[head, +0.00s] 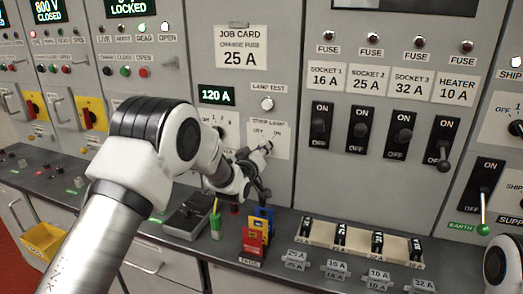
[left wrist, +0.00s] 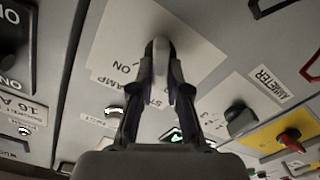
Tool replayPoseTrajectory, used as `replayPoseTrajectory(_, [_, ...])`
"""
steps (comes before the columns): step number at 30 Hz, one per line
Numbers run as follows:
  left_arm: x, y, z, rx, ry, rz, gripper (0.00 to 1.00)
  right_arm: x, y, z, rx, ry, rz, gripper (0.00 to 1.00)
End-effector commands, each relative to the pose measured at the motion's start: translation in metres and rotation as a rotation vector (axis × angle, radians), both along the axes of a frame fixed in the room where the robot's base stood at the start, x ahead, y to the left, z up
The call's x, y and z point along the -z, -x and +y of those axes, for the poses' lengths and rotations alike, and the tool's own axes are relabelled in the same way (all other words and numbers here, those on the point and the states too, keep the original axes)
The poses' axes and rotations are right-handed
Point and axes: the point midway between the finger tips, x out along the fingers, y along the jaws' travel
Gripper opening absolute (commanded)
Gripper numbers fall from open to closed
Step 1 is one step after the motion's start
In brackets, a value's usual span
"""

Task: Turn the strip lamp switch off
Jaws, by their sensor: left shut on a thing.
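The strip lamp switch is a small grey knob (left wrist: 159,48) on a white label plate (head: 283,140) marked STRIP LAMP, with OFF and ON printed on it. My left gripper (head: 262,158) reaches the plate from the lower left. In the left wrist view, the two dark fingers (left wrist: 160,80) close on the knob from both sides. The gripper covers part of the plate in the head view, and the knob's exact setting is hard to read. My right gripper is not in view; only a white part of my right arm shows at the lower right edge.
Above the plate is the lamp test button (head: 267,103). Breaker switches (head: 321,124) stand to the right. Below on the ledge are a fuse tray (head: 322,236), coloured tags (head: 254,240) and a green-handled tool (head: 215,222). A yellow bin (head: 42,238) hangs at the left.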

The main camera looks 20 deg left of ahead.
Motion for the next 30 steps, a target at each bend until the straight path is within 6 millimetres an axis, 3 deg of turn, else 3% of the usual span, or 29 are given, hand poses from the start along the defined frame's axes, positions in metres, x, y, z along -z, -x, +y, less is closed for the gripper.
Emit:
replayPoseTrajectory(1, [0.000, 0.000, -0.001, 0.001, 0.000, 0.001, 0.00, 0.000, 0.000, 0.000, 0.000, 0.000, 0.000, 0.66])
replayPoseTrajectory(2, [0.000, 0.000, -0.001, 0.001, 0.001, 0.001, 0.26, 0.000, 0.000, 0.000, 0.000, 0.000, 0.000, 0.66])
replayPoseTrajectory(3, [0.000, 0.000, -0.001, 0.001, 0.000, 0.000, 0.40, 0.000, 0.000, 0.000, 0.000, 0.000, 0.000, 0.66])
replayPoseTrajectory(12, [0.000, 0.001, 0.000, 0.001, -0.001, 0.001, 0.41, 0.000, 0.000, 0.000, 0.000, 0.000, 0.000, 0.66])
replayPoseTrajectory(16, [0.000, 0.011, 0.000, 0.001, -0.001, 0.001, 0.41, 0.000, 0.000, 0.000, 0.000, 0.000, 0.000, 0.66])
replayPoseTrajectory(27, [0.001, 0.098, 0.002, 0.001, 0.000, 0.003, 0.41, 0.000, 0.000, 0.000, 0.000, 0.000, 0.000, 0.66])
replayPoseTrajectory(30, [0.002, 0.112, 0.002, 0.002, 0.000, 0.003, 0.41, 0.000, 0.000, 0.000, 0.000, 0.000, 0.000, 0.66])
